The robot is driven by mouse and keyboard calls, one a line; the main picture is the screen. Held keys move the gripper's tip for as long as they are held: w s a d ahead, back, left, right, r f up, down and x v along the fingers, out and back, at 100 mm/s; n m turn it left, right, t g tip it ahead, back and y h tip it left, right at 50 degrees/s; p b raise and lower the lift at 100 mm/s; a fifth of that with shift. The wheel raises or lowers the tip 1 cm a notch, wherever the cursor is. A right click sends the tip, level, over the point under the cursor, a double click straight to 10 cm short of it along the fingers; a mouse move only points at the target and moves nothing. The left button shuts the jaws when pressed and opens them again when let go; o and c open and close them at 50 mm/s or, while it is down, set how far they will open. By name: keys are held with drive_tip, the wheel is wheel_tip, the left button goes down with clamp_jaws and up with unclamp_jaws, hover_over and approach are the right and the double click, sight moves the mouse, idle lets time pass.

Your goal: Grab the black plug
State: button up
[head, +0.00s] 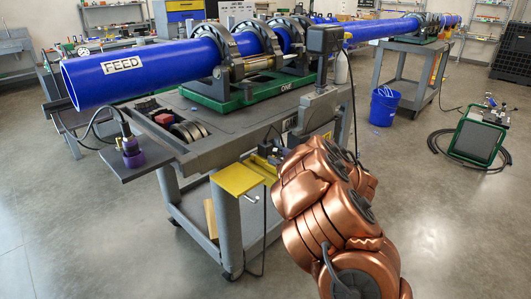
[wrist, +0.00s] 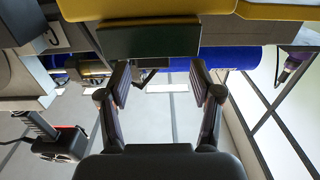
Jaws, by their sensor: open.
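My gripper (wrist: 159,78) is open, with its two dark fingers wide apart and nothing between the tips in the wrist view. In the head view it is a small dark shape (head: 266,153) beside the cart's right side, just above a yellow tray (head: 238,179). In the wrist view a dark rectangular block (wrist: 148,37) lies beyond the fingertips against yellow. I cannot tell whether it is the black plug. No plug can be picked out for certain in either view.
The grey cart (head: 235,130) carries a long blue pipe (head: 150,72) in clamp rings. A purple-and-black object (head: 131,152) stands on the left side shelf. A black control box (head: 324,39) stands on a post above my gripper. A blue bucket (head: 384,106) is on the floor.

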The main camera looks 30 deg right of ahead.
sight(270, 150)
drive_tip(key=shift+b+x, duration=0.35)
drive_tip(key=shift+x, duration=2.6)
drive_tip(key=shift+d+r, duration=0.1)
drive_tip(key=shift+d, duration=0.1)
drive_tip(key=shift+c, duration=0.2)
clamp_jaws()
